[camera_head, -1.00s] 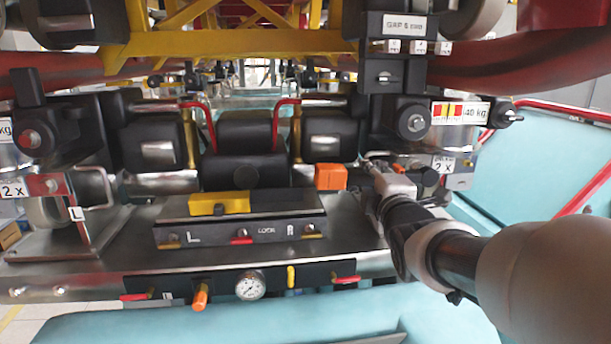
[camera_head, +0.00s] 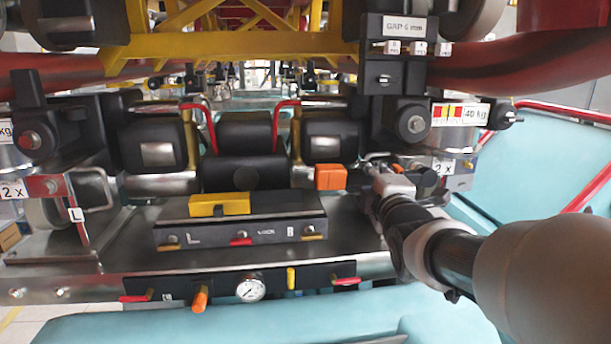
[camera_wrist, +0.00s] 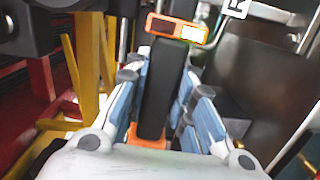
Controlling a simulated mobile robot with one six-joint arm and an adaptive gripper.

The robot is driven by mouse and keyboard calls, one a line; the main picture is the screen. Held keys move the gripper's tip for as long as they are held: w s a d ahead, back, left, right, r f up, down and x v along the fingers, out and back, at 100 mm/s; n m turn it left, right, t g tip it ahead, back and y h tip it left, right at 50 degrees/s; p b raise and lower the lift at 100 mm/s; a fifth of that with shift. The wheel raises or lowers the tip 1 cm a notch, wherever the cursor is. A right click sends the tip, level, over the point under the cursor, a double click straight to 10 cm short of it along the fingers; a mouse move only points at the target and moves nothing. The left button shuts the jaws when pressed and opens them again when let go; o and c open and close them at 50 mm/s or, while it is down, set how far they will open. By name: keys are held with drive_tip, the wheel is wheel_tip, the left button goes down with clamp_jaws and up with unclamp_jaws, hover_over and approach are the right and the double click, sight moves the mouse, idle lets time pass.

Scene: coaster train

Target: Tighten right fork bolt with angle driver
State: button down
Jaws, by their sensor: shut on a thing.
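My gripper (camera_wrist: 160,100) is shut on the angle driver (camera_wrist: 162,85), a dark bar with orange ends. The bar stands between the blue-sided fingers in the wrist view. Its far end is an orange block (camera_wrist: 178,28) with a dark window and a lit yellowish one. In the head view an orange block (camera_head: 330,177) shows just left of my gripper (camera_head: 372,170); the rest of the driver is mostly hidden there. A round bolt-like end (camera_head: 416,124) sits on the dark block up and right of my gripper. I cannot tell which part is the right fork bolt, nor whether the driver touches it.
A metal bench holds a panel (camera_head: 240,232) with a yellow block (camera_head: 219,204). A gauge (camera_head: 250,288) and coloured handles line its front. Dark wheel blocks and a yellow frame (camera_head: 230,45) crowd above. A red tube (camera_head: 515,75) crosses at right.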

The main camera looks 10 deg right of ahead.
drive_tip(key=shift+w+r, duration=0.3)
drive_tip(key=shift+w, duration=0.35)
idle(0.6)
drive_tip(key=shift+b, duration=0.9)
idle(1.4)
drive_tip(key=shift+s, duration=0.15)
drive_tip(key=shift+s+b, duration=0.9)
drive_tip(key=shift+s, duration=1.15)
drive_tip(key=shift+s+f, duration=0.1)
